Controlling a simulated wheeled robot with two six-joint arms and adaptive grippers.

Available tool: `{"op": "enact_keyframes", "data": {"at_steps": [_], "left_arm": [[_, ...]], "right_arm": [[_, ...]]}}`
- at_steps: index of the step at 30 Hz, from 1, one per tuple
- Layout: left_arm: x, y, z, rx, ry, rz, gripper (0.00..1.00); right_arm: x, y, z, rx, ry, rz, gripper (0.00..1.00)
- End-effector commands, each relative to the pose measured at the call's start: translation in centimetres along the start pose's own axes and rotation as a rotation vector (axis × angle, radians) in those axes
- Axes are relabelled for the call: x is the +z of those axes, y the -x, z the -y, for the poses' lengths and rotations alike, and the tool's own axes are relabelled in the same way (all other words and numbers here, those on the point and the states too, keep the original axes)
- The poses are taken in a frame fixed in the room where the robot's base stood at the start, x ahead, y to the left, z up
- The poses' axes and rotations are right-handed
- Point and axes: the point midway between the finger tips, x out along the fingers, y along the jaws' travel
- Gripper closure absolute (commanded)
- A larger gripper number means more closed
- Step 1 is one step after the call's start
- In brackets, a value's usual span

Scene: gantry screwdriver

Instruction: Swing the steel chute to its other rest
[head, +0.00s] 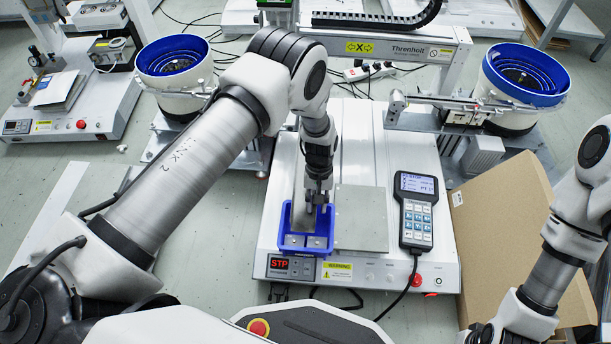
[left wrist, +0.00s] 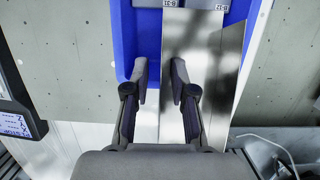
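A narrow steel strip, which looks like the chute (head: 303,218), stands inside a blue tray (head: 330,240) on the white machine base. In the left wrist view long bright steel surfaces (left wrist: 190,45) run beside the blue tray wall (left wrist: 138,35). My left gripper (head: 318,196) points down over the tray's back part. In the left wrist view its two fingers (left wrist: 160,82) are apart, with a gap between them, close to the steel. I cannot tell whether they touch it. My right gripper (head: 480,334) is at the bottom right edge, mostly cut off and far from the tray.
A flat grey plate (head: 361,218) lies right of the tray, with a handheld keypad (head: 416,210) beyond it. A red STP display (head: 279,263) is on the base front. A gantry beam (head: 385,48) spans behind. A blue-rimmed bowl feeder (head: 524,75) and a cardboard box (head: 500,220) are at right.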

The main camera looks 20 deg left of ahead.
Motion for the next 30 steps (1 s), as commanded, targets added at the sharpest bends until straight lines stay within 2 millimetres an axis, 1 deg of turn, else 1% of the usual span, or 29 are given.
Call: {"op": "enact_keyframes", "data": {"at_steps": [1,2,3,4,12,21,30], "left_arm": [[0.0,0.0,0.0,0.000,0.000,0.000,0.75],[0.0,0.0,0.0,0.000,0.000,0.000,0.79],[0.0,0.0,0.0,0.000,0.000,0.000,0.93],[0.0,0.0,0.0,0.000,0.000,0.000,1.00],[0.0,0.1,0.0,0.000,0.000,0.003,1.00],[0.5,1.5,0.0,0.000,0.000,0.061,1.00],[0.5,1.6,0.0,-0.001,-0.001,0.067,1.00]], "right_arm": [[0.0,0.0,0.0,0.000,0.000,0.000,1.00],[0.0,0.0,0.0,0.000,0.000,0.000,1.00],[0.0,0.0,0.0,0.000,0.000,0.000,1.00],[0.0,0.0,0.0,0.000,0.000,0.000,1.00],[0.0,0.1,0.0,0.000,0.000,0.000,1.00],[0.0,0.6,0.0,0.000,0.000,0.000,1.00],[0.0,0.6,0.0,0.000,0.000,0.000,1.00]]}}
